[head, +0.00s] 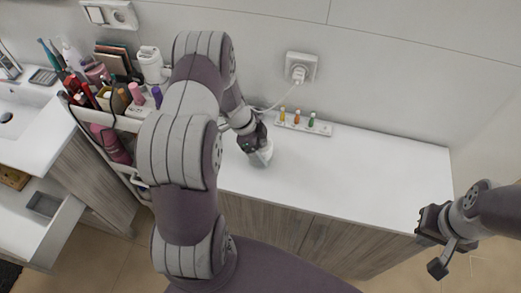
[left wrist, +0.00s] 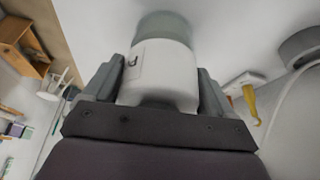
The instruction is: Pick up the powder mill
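The powder mill appears to be the small jar with a white part and a grey-green, see-through part (head: 262,155), at the white counter in the middle of the head view. In the left wrist view the jar (left wrist: 160,75) is between the two fingers, which touch its white part on both sides. My left gripper (head: 252,141) is shut on it from above, and the jar looks slightly tilted. I cannot tell whether it touches the counter. My right gripper (head: 436,246) is open and empty, off the counter's front right corner.
A white strip with several small colored bottles (head: 304,124) lies at the wall behind the jar. A cord runs from the wall socket (head: 299,68). A crowded cosmetics cart (head: 110,115) stands left. The counter's right half (head: 380,165) is clear.

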